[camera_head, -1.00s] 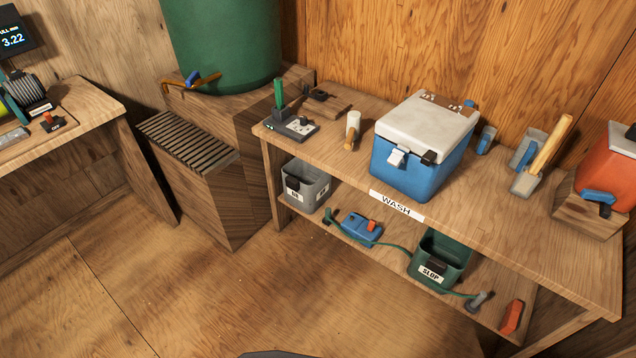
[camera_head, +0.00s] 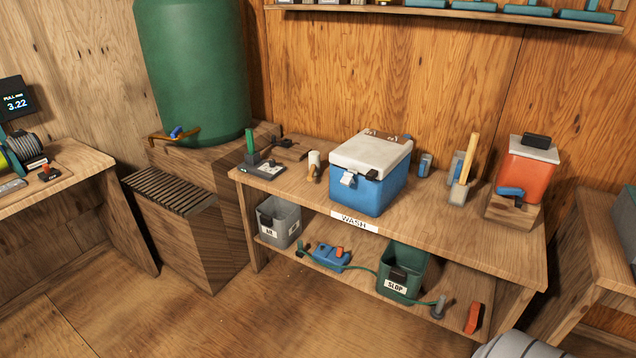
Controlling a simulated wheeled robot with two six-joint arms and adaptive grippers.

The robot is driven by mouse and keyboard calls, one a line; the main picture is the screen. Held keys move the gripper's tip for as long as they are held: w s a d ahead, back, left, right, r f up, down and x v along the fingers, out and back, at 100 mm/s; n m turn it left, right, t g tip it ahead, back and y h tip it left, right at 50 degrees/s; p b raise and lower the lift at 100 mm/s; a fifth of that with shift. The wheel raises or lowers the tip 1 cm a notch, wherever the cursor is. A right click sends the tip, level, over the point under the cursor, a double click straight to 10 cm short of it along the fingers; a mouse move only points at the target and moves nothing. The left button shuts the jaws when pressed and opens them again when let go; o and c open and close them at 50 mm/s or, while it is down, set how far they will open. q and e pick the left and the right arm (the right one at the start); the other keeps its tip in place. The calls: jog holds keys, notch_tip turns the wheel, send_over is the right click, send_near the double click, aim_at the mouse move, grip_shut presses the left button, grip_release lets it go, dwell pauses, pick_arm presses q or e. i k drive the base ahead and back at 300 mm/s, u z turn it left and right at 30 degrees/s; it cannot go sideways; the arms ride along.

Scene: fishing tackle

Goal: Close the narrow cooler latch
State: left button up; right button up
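The blue cooler (camera_head: 362,196) stands on the wash bench with its white lid (camera_head: 371,152) down. Two latches show at the front rim of the lid. The pale latch (camera_head: 348,179) on the left stands out at a tilt from the front face. The dark latch (camera_head: 371,173) on the right is smaller in view and sits against the rim. Whether the dark latch is fastened is too small to tell. Neither of my grippers is in view, and nothing touches the cooler.
The wash bench (camera_head: 441,228) has a brush (camera_head: 461,172) and an orange dispenser (camera_head: 528,176) right of the cooler. A pale-topped tool (camera_head: 314,162) stands to its left. A green slop bin (camera_head: 402,273) is on the lower shelf. Floor (camera_head: 200,325) in front is open.

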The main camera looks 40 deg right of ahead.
aim_at(347, 179)
jog(key=u, duration=0.25)
jog(key=i, duration=1.95)
jog(key=z, duration=0.9)
